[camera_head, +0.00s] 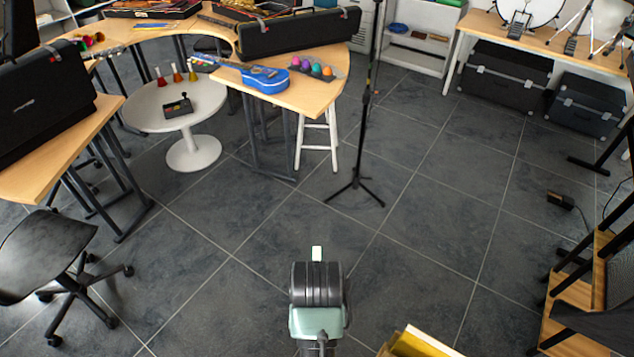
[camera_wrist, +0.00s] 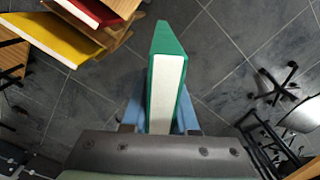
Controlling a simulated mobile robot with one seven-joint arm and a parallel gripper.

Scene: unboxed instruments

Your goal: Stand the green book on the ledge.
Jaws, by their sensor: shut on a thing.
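The green book (camera_wrist: 168,50) is between the blue fingers of my gripper (camera_wrist: 160,118) in the wrist view. Its green cover and pale page edges stick out beyond the fingers. In the head view my gripper (camera_head: 317,263) hangs over open floor at the bottom middle, and only a small pale and green end of the book (camera_head: 317,252) shows past it. I cannot tell for certain which surface is the ledge. A wooden piece (camera_wrist: 117,42) at the wrist view's top left has a yellow book (camera_wrist: 45,40) and a red book (camera_wrist: 105,8) by it.
The yellow book (camera_head: 424,343) also shows at the head view's bottom edge. A wooden rack (camera_head: 575,300) stands at the right. A black stand (camera_head: 356,185) rises from the floor ahead. A black chair (camera_head: 50,255) is at the left. The tiled floor between is clear.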

